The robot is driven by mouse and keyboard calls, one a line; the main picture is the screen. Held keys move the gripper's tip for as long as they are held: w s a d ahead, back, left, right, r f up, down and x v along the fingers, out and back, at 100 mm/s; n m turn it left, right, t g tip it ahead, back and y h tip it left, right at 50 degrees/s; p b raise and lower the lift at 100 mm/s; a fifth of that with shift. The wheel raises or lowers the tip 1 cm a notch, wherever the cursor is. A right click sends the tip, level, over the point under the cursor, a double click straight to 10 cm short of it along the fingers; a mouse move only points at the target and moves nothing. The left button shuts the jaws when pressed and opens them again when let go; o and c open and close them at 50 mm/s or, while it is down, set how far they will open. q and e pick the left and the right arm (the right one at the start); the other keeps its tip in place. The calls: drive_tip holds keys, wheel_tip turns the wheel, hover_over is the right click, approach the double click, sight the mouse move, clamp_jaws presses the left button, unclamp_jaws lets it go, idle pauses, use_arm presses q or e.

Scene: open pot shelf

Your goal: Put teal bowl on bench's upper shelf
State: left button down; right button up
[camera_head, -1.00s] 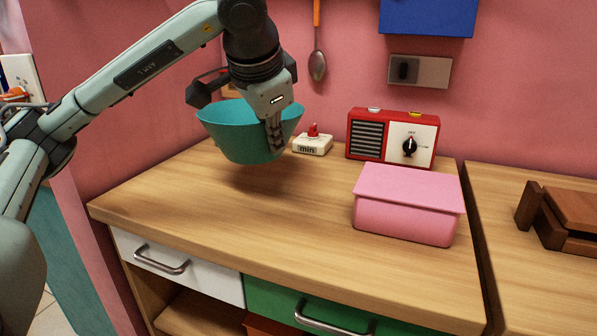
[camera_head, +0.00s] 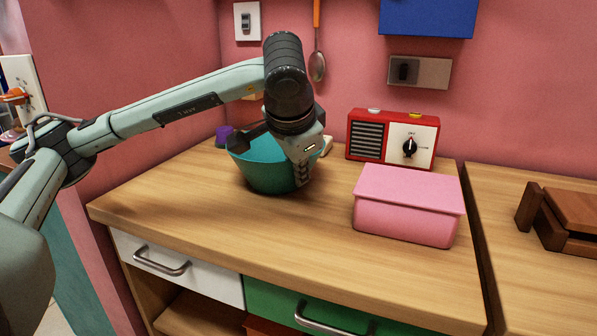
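The teal bowl (camera_head: 262,178) is upright at the wooden bench top (camera_head: 200,215), toward its back left. Its base looks at or very close to the wood; I cannot tell if it fully rests there. My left gripper (camera_head: 276,160) is at the bowl from above. One finger lies against the bowl's right front side, and the other side of the gripper reaches over the left rim, its tip hidden. It looks shut on the bowl. My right gripper is not in view.
A pink lidded box (camera_head: 408,208) and a red radio (camera_head: 392,137) stand to the right. A white timer (camera_head: 327,146) is mostly hidden behind the gripper. A small purple object (camera_head: 223,134) is at the back left. The bench's front left is clear.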

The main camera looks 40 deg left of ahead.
use_arm(q)
drive_tip(key=shift+f, duration=0.1)
drive_tip(key=c, duration=1.7)
unclamp_jaws()
